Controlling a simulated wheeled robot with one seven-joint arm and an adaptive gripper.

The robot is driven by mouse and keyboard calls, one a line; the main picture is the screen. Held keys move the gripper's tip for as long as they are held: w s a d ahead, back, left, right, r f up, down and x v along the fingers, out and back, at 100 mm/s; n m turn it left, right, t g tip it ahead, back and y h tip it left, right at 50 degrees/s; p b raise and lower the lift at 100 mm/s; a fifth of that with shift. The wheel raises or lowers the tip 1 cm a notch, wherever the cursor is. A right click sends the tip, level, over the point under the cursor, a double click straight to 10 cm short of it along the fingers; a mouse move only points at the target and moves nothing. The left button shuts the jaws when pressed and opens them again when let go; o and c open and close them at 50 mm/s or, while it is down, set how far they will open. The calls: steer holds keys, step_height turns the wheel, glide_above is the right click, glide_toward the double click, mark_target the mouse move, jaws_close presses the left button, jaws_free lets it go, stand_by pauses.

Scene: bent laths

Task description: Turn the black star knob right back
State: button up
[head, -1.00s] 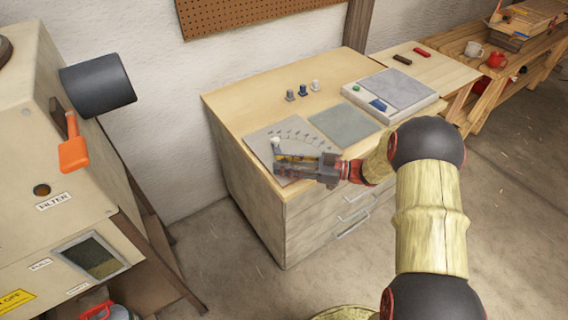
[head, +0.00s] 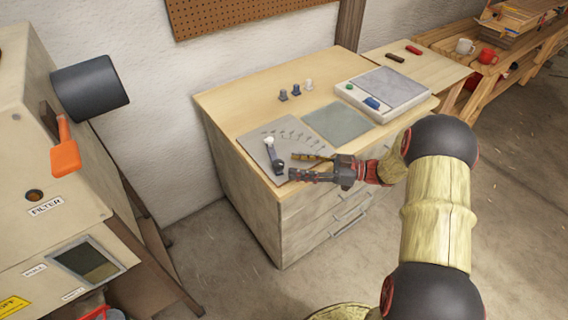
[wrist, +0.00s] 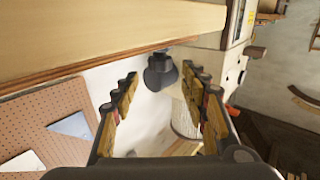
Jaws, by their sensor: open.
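A grey plate (head: 252,150) with an arc of small marks lies at the front left of the cabinet top. On it is a short pale-ended lever (head: 268,141) with a dark end (head: 277,167) towards the front edge. I cannot make out a star shape, so I cannot tell whether this dark part is the black star knob. My gripper (head: 292,165) is open and empty just right of the dark end, its fingers apart from it. In the wrist view its fingers (wrist: 160,100) are spread with nothing between them.
Several small pegs (head: 296,90) stand behind the plate. A grey-green mat (head: 338,123) and a white device (head: 385,92) lie to its right. A machine with a black cylinder (head: 90,88) and orange handle (head: 65,152) stands at left, beyond a floor gap.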

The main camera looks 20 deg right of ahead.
steer(key=shift+v, duration=2.8)
